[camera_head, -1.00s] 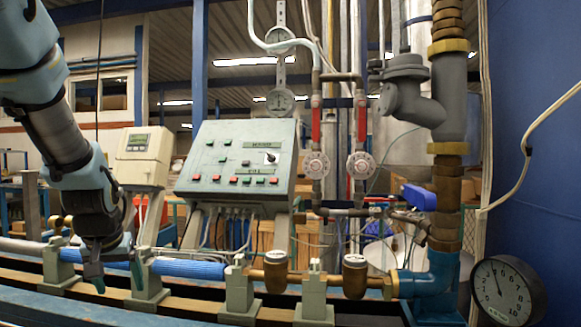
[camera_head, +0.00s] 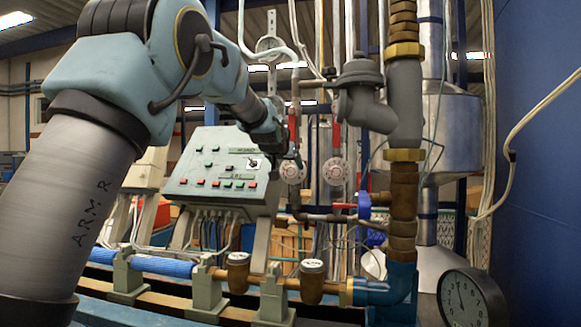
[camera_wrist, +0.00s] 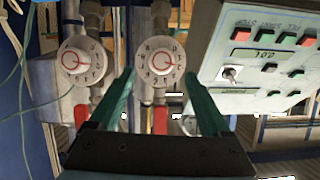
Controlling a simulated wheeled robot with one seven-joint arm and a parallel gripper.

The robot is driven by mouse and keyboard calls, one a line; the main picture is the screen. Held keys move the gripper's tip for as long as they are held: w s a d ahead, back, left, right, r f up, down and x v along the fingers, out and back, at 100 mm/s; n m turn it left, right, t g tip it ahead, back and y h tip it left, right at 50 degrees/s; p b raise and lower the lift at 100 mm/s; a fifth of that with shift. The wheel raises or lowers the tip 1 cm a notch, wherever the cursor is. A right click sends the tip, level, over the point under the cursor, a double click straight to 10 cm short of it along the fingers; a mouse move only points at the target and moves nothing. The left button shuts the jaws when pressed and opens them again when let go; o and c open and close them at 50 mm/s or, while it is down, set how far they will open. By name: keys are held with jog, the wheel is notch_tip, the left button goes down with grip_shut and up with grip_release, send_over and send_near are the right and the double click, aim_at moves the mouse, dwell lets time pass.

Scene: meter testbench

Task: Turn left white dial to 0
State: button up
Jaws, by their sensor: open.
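The left white dial (camera_head: 293,171) is round with dark marks around its rim and sits on a vertical pipe right of the sloped control panel. The wrist view appears upside down and shows this dial (camera_wrist: 159,62) as the right one of two, with a red mark at its centre. Its exact reading is too small to tell. My gripper (camera_wrist: 160,75) is open and empty, its two green fingers pointing at this dial, one on each side of it in the picture. Contact cannot be made out. In the head view my arm partly hides the gripper.
A second white dial (camera_head: 336,171) is close on the right. The grey control panel (camera_head: 222,166) with buttons and a switch is close on the left. Red valve handles (camera_wrist: 160,121) are by the dials. A round gauge (camera_head: 465,299) stands at lower right.

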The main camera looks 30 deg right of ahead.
aim_at(291, 171)
jog(key=shift+p+x, duration=0.8)
jog(key=shift+x, duration=1.9)
jog(key=shift+w+a, duration=0.1)
jog(key=shift+a, duration=0.05)
jog(key=shift+c, duration=0.3)
grip_shut()
